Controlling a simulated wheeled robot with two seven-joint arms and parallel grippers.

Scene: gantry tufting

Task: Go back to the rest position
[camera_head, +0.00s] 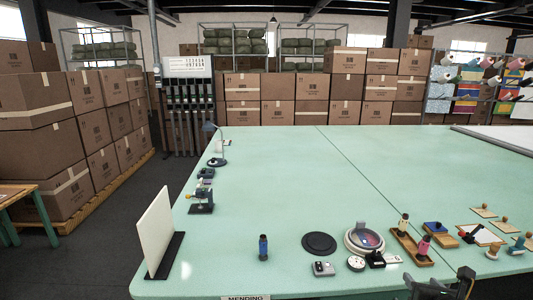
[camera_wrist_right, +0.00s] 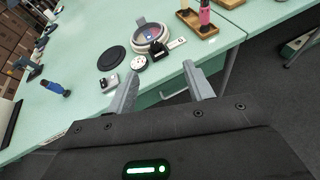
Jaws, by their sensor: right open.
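My right gripper (camera_head: 440,285) shows at the bottom right of the head view, at the front edge of the green table (camera_head: 290,165). In the right wrist view its two grey fingers (camera_wrist_right: 161,90) stand apart with nothing between them. They are in front of the table edge, apart from the objects on it. My left gripper is in neither view.
Stacked boxes (camera_head: 75,125) stand beyond. The table's middle is clear.

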